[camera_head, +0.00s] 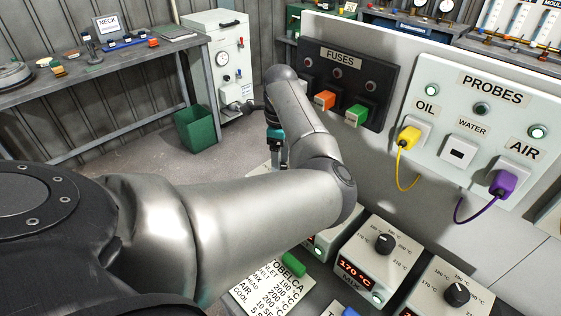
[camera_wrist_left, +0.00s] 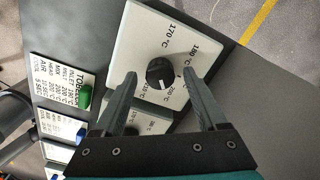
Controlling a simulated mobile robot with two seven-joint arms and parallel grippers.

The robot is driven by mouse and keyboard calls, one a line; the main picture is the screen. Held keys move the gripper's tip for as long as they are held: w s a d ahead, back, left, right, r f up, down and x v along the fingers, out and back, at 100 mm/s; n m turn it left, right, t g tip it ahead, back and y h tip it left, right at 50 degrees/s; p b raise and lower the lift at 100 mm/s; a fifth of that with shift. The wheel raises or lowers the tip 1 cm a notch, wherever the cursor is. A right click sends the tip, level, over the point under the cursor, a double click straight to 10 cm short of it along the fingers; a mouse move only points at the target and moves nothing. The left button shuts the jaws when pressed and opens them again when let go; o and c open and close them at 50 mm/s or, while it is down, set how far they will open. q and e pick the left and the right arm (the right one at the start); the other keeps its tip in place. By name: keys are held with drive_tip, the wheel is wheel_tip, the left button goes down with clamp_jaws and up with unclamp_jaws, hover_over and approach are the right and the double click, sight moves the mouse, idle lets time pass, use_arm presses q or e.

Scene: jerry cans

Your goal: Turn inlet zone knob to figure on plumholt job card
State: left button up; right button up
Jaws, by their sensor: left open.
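My left gripper (camera_wrist_left: 159,76) is open, with one finger on each side of a black knob (camera_wrist_left: 160,73) in the left wrist view. Whether the fingers touch it is unclear. The knob sits on a pale box with a temperature scale starting at 170 °C; its zone name is hidden. A pale mark shows on the knob's lower face, but its reading is unclear. In the head view my arm hides this knob, and the gripper (camera_head: 276,156) shows beyond the forearm. A job card headed "...OBELCA" (camera_head: 262,293) has a green clip. No Plumholt heading is readable. My right gripper is out of view.
More knob boxes (camera_head: 384,244) stand to the right, one displaying 170 °C. Other cards (camera_wrist_left: 55,126), one with a blue clip, lie beside the boxes. A probe panel (camera_head: 482,120) with yellow and purple plugs and a fuse panel (camera_head: 340,85) rise behind.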

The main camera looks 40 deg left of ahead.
use_arm(q)
drive_tip(key=shift+c, duration=0.3)
clamp_jaws()
idle(0.4)
